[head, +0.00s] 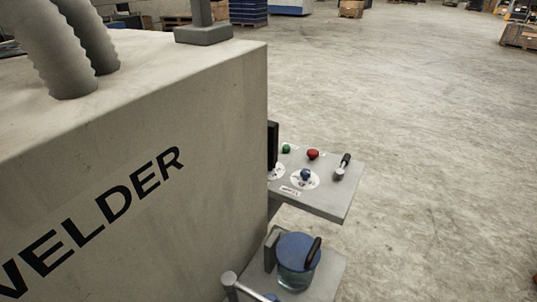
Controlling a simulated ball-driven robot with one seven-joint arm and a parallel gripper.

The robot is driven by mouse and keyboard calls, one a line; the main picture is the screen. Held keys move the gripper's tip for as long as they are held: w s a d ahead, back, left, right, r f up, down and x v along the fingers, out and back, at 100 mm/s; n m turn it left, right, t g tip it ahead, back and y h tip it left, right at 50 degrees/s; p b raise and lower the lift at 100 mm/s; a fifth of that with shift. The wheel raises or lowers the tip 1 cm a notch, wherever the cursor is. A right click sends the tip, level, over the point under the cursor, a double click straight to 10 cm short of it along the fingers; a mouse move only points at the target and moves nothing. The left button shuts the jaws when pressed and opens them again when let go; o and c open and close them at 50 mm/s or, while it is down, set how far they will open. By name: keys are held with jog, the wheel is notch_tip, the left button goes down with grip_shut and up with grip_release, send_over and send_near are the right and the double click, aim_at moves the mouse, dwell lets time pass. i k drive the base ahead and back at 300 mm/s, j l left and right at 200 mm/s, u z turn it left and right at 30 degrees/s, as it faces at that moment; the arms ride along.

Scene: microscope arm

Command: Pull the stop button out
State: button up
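A red mushroom-shaped button (313,154), which looks like the stop button, stands on a grey control shelf (325,203) on the right side of the large welder cabinet. It is small in the head view, and I cannot tell whether it is pushed in or out. A green button (286,149) is to its left. A blue knob (305,174) on a white dial is in front of it. A lever with a black grip (343,166) is to its right. My gripper does not show in this view.
The welder cabinet (150,180) fills the left and hides part of the shelf's left side. Below the shelf is a lower ledge with a blue-lidded container (299,252) and a grey bar handle (240,288). Open concrete floor (430,130) lies to the right.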

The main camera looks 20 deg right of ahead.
aim_at(312, 153)
jog(key=i+l+u, duration=0.15)
jog(key=l+u, duration=0.15)
jog(key=l, duration=0.4)
jog(key=l+u, duration=0.3)
jog(key=l, duration=0.45)
